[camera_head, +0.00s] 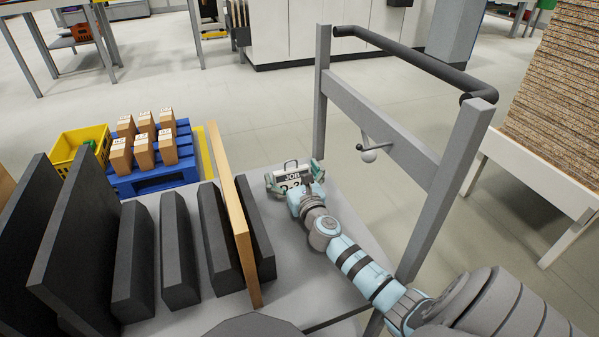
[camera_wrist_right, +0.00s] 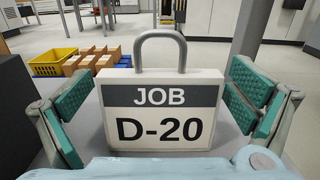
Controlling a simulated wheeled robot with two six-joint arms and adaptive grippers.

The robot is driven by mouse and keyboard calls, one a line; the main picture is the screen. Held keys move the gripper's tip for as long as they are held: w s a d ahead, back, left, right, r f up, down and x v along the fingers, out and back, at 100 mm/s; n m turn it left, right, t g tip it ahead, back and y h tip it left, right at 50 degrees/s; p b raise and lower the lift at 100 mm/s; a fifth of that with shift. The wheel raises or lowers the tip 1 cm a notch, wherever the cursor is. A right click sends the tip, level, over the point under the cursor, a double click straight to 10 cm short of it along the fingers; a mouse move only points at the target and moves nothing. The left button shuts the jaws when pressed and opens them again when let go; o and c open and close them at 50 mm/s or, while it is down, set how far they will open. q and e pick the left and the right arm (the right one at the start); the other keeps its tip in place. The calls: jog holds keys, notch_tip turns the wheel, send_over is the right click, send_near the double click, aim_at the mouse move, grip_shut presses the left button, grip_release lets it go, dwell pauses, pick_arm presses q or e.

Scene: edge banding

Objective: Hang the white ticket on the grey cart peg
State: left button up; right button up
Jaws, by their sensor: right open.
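The white ticket (camera_wrist_right: 160,110) stands upright in the right wrist view, with a grey band reading JOB, the text D-20 and a grey loop handle on top. In the head view the ticket (camera_head: 291,177) is on the cart deck, partly hidden by my right gripper (camera_head: 295,180). My right gripper (camera_wrist_right: 165,110) is open, with one green-padded finger on each side of the ticket and a gap at both sides. My left gripper is not in view.
A wooden board (camera_head: 235,215) and several dark panels (camera_head: 180,250) stand on the cart deck (camera_head: 345,225) left of my right arm. The cart's grey upright (camera_head: 440,190) and black handle (camera_head: 410,62) rise at right. A blue pallet (camera_head: 150,180) with boxes lies beyond.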

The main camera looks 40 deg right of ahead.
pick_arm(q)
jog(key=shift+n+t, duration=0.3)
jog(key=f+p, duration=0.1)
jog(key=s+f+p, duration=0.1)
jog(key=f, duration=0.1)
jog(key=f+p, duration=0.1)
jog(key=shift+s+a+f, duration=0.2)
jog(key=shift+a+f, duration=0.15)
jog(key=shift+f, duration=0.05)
pick_arm(e)
jog(key=v, duration=1.4)
jog(key=shift+s+d+f, duration=0.15)
jog(key=shift+s+f, duration=0.15)
